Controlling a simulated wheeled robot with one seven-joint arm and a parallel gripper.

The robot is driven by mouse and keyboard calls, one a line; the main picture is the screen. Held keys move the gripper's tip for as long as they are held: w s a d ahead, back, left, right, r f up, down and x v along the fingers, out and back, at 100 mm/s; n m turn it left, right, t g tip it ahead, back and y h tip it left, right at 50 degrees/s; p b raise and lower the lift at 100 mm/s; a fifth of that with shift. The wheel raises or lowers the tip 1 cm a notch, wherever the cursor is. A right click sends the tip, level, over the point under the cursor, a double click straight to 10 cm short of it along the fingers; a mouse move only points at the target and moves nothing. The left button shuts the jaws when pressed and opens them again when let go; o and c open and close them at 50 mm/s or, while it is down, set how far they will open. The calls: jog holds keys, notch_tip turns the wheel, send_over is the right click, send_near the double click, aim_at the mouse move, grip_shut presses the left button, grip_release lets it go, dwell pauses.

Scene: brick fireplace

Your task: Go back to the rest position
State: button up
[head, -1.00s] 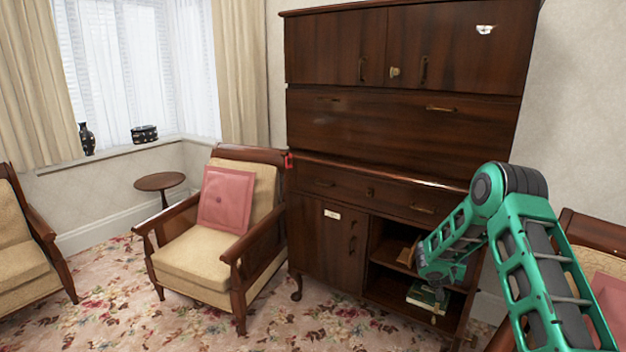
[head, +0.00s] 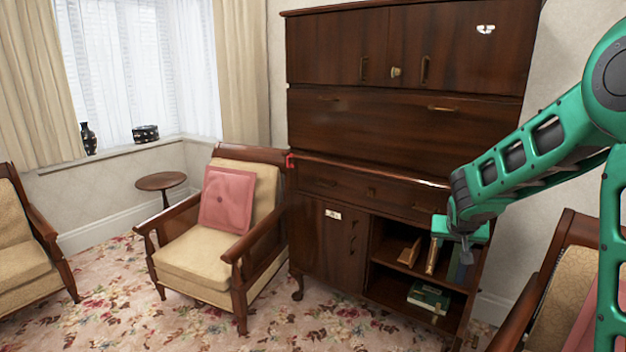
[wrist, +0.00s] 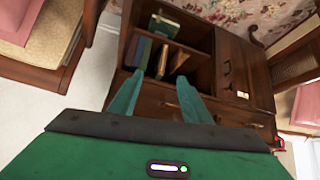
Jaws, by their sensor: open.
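My gripper shows in the wrist view (wrist: 158,98) with its two green fingers spread apart and nothing between them. In the head view my green arm reaches in from the right, and the gripper (head: 450,255) hangs in front of the open shelves of the dark wooden cabinet (head: 405,150). Part of the upper shelf is hidden behind the gripper. In the wrist view the cabinet (wrist: 235,75) and its shelves lie beyond the fingertips.
Upright books (wrist: 163,60) stand on the upper shelf, and a green book (head: 429,297) lies on the lower one. An armchair with a pink cushion (head: 227,199) stands left of the cabinet. Another armchair (head: 540,290) is close at the right. Patterned carpet (head: 330,330) is clear in front.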

jog(key=s+a+r+n+g+y, duration=0.1)
jog(key=s+a+r, duration=0.15)
jog(key=s, duration=0.75)
jog(key=s+a+r+n+g+y, duration=0.15)
jog(key=s+a, duration=0.25)
jog(key=s, duration=0.5)
jog(key=s+a+r+n+g+y, duration=0.15)
jog(key=s+a, duration=0.25)
jog(key=s, duration=0.6)
jog(key=s+d+f+m+g, duration=0.1)
jog(key=s+d+m+g, duration=0.3)
jog(key=s+d, duration=0.8)
jog(key=s+m, duration=0.2)
jog(key=s, duration=0.2)
jog(key=shift+f, duration=0.35)
jog(key=shift+w+f, duration=0.25)
jog(key=shift+w, duration=0.35)
